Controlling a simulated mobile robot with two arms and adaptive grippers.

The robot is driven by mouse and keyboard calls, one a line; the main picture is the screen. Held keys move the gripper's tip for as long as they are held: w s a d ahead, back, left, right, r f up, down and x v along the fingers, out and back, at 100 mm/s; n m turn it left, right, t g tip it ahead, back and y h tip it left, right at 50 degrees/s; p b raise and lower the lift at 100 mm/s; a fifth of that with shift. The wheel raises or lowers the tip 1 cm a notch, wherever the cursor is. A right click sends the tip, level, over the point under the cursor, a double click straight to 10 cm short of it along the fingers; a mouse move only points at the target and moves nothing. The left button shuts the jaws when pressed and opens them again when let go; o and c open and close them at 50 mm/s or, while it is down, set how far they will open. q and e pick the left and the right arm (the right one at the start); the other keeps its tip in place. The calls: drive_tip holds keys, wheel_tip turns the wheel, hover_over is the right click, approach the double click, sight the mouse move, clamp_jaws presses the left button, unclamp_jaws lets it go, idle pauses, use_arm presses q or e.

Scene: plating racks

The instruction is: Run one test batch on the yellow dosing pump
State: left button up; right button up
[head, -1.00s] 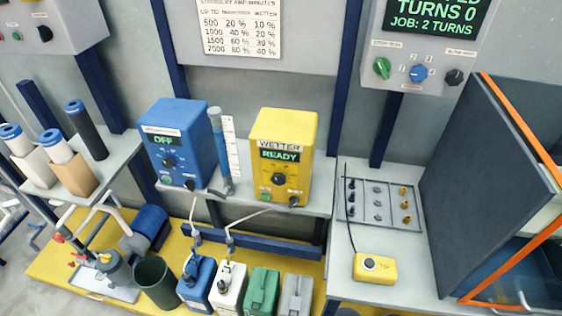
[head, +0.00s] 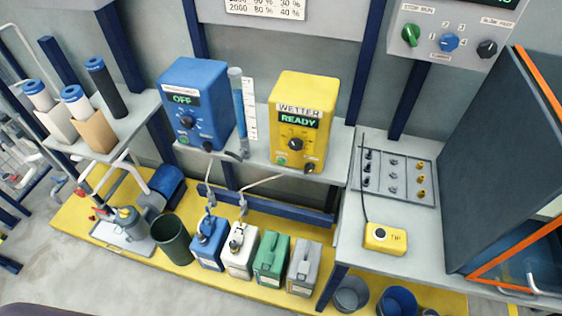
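The yellow dosing pump (head: 301,120) stands on the grey wall shelf in the head view. Its label reads WETTER and its green display reads READY. It has a dark knob (head: 296,144) on its front, a green button (head: 282,161) at lower left and a small dark knob (head: 310,167) at lower right. A hose runs from it towards the white canister (head: 241,250) below. The blue pump (head: 196,104) beside it shows OFF. A clear measuring tube (head: 238,105) with a blue lower part and white scale stands between the pumps. Neither gripper is in view.
Blue (head: 210,244), green (head: 271,259) and grey (head: 303,268) canisters stand on the yellow platform with a dark bin (head: 171,239). A yellow button box (head: 385,238) and a tray of small fittings (head: 397,177) lie on the right bench. A dark open panel (head: 492,160) stands at right.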

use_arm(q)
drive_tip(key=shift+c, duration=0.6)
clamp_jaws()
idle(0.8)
